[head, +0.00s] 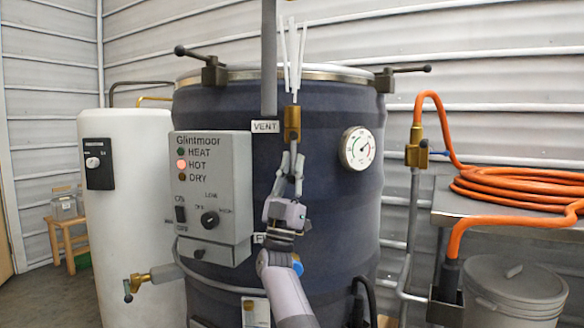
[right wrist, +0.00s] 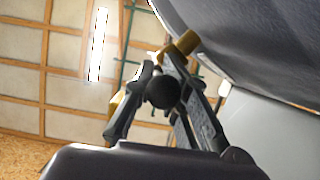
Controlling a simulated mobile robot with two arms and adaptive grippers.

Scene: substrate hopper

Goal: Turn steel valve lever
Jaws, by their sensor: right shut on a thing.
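The brass vent valve (head: 292,123) sits on the front of the dark blue drum (head: 330,215), just right of the VENT label (head: 265,127). White steam-like streaks (head: 293,55) rise above it. My right gripper (head: 292,160) is directly below the valve, reaching up, and is shut on the valve lever. The gripper hides most of the lever in the head view. In the right wrist view a dark round knob (right wrist: 162,91) shows between the fingers, with brass (right wrist: 187,42) beyond it. My left gripper is not in view.
The grey control box (head: 213,190), with its HOT lamp lit, stands out left of my right gripper. A round gauge (head: 358,148) is to the right. An orange hose (head: 520,185) lies coiled on a shelf at far right. A white tank (head: 130,220) stands at left.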

